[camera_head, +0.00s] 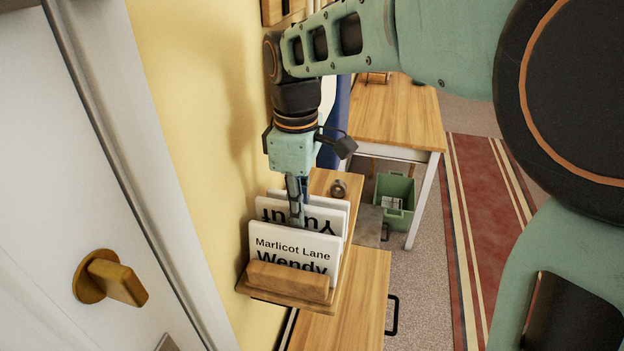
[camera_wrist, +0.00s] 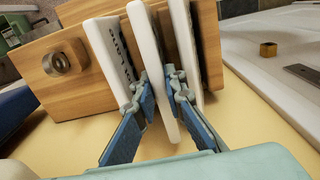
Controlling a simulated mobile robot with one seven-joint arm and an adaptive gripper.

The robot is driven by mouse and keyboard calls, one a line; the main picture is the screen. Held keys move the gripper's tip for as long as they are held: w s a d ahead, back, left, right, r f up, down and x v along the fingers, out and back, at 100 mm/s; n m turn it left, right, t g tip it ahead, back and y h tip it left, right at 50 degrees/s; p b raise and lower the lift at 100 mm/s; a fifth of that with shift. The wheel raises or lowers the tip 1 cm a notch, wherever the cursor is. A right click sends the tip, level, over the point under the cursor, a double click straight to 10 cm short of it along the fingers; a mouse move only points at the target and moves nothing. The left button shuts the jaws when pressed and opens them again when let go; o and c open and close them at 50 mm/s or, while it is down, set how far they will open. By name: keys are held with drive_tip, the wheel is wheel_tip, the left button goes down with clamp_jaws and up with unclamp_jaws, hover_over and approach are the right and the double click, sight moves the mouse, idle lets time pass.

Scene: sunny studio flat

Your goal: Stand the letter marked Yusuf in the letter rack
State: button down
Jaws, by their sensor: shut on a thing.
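The letter rack (camera_head: 290,283) is a wooden holder by the yellow wall; it also shows in the wrist view (camera_wrist: 85,85). The white letter with upside-down lettering that seems to read Yusuf (camera_head: 270,213) is upright between two other letters. My gripper (camera_head: 297,218) points down and is shut on its upper edge. In the wrist view my two blue-backed fingers (camera_wrist: 158,90) pinch this middle letter (camera_wrist: 146,50). Its lower edge is hidden, so I cannot tell whether it rests on the rack's base.
The letter marked Wendy, Marlicot Lane (camera_head: 293,248) stands at the rack's front. Another white letter (camera_head: 340,208) stands behind. A door with a brass handle (camera_head: 115,278) is left; a table (camera_head: 390,115) and green bin (camera_head: 394,198) are beyond.

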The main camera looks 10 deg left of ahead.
drive_tip(key=shift+f+b, duration=0.7)
drive_tip(key=shift+f, duration=0.6)
idle(0.4)
drive_tip(key=c, duration=1.9)
unclamp_jaws()
drive_tip(key=shift+r, duration=0.1)
wheel_tip(320, 180, up, 8)
drive_tip(key=p, duration=0.7)
drive_tip(key=shift+d, duration=0.1)
